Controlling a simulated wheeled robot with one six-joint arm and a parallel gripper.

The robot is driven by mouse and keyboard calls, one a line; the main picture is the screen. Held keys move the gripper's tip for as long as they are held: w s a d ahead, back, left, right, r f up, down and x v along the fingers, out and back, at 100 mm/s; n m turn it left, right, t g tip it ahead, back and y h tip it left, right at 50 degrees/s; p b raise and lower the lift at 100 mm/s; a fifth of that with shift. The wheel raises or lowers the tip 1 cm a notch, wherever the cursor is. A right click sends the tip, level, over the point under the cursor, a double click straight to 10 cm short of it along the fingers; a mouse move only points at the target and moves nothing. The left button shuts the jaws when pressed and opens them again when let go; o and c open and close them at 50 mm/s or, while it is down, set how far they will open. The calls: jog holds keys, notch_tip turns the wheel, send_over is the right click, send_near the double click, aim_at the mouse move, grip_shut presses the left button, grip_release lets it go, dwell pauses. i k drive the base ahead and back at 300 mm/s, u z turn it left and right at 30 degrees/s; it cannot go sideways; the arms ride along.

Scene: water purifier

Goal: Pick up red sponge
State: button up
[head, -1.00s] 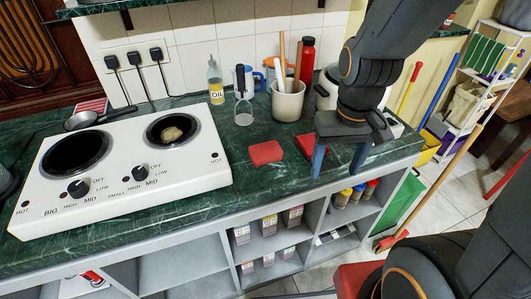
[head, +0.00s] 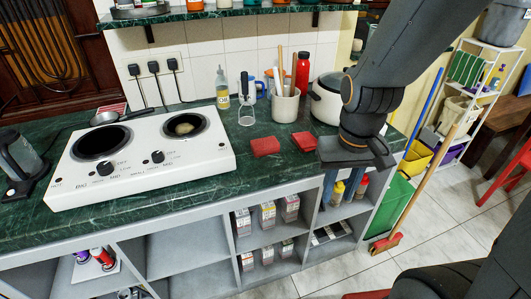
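Two red sponges lie flat on the green counter (head: 215,185): a left one (head: 265,146) and a right one (head: 305,142), with a small gap between them. My gripper (head: 339,188) points downward near the counter's front edge, to the right of and nearer than the right sponge. Its two blue fingers are apart with nothing seen between them. The fingers appear in front of the shelf opening, and their tips are hard to make out. Both sponges are clear of the gripper.
A white double hob (head: 140,150) takes up the left of the counter. Behind the sponges stand a glass (head: 247,115), a utensil crock (head: 285,104), a red bottle (head: 302,74) and a white pot (head: 327,100). A broom (head: 425,180) leans at the right.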

aim_at(269, 145)
jog(key=i, duration=0.45)
jog(key=u, duration=1.05)
